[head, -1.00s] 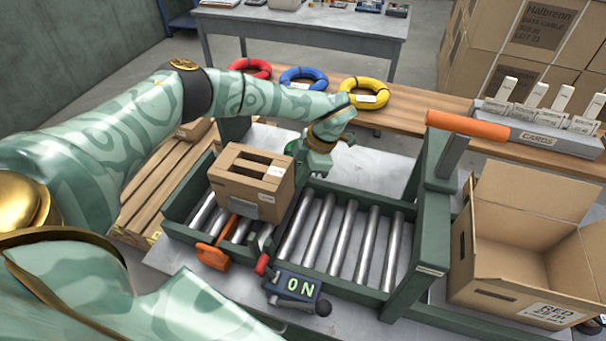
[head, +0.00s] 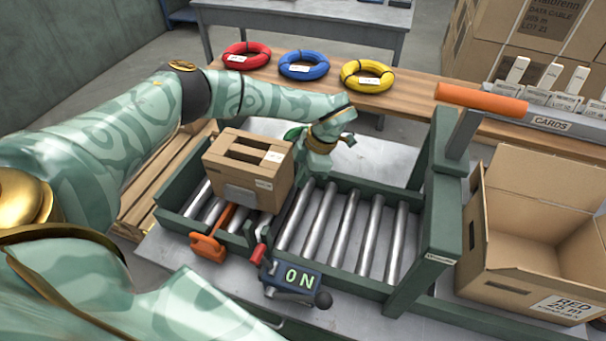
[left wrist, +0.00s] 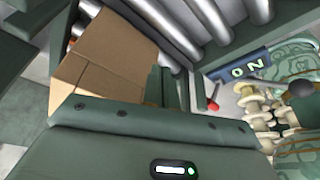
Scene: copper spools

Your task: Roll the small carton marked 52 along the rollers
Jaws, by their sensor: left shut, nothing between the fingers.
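A small brown carton (head: 236,180) sits upright on the left part of the roller conveyor (head: 345,283); the marking on its white label is too small to read. Its cardboard also shows in the left wrist view (left wrist: 112,55). My left gripper (head: 297,138) is at the carton's far right side, partly hidden behind it. It is shut and holds nothing; I cannot tell whether it touches the carton. The silver rollers (head: 345,225) to the right of the carton are bare. My right gripper is not in view.
A green post with an orange handle (head: 480,100) stands at the conveyor's right end, beside an open box (head: 520,265). An orange lever (head: 208,246) and an ON switch (head: 298,277) are at the front edge. Red, blue and yellow coils (head: 367,75) lie on the bench behind.

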